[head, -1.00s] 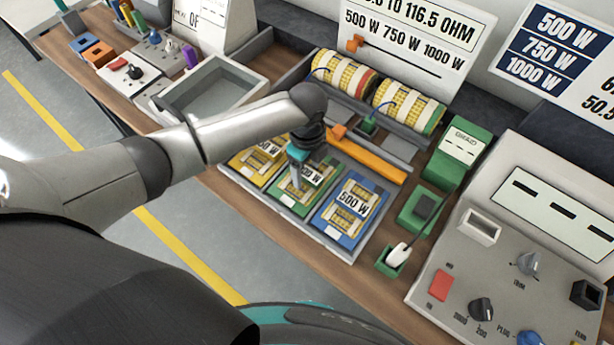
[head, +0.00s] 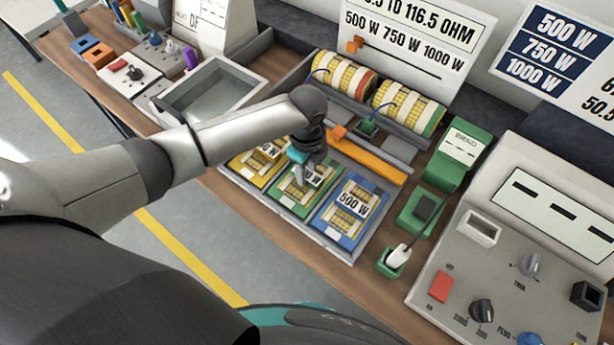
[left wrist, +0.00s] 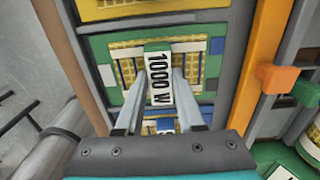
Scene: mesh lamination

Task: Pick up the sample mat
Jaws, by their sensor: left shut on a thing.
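Three sample mats lie side by side in a grey tray (head: 331,247) on the bench: a yellow one (head: 243,165), a green one (head: 290,200) and a blue one (head: 345,222) labelled 500 W. My left gripper (head: 303,181) is over the green mat. In the left wrist view its fingers (left wrist: 158,90) are shut on the raised 1000 W label block of the green mat (left wrist: 105,75), one finger on each side. The gripper hides part of this mat in the head view. I cannot tell whether the mat is raised off the tray. My right gripper is not in view.
An orange bar (head: 368,160) and two yellow wound rolls (head: 408,105) lie behind the tray. Green holders (head: 418,212) and a grey control panel (head: 455,270) stand to the right. An empty grey bin (head: 210,90) is at the left.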

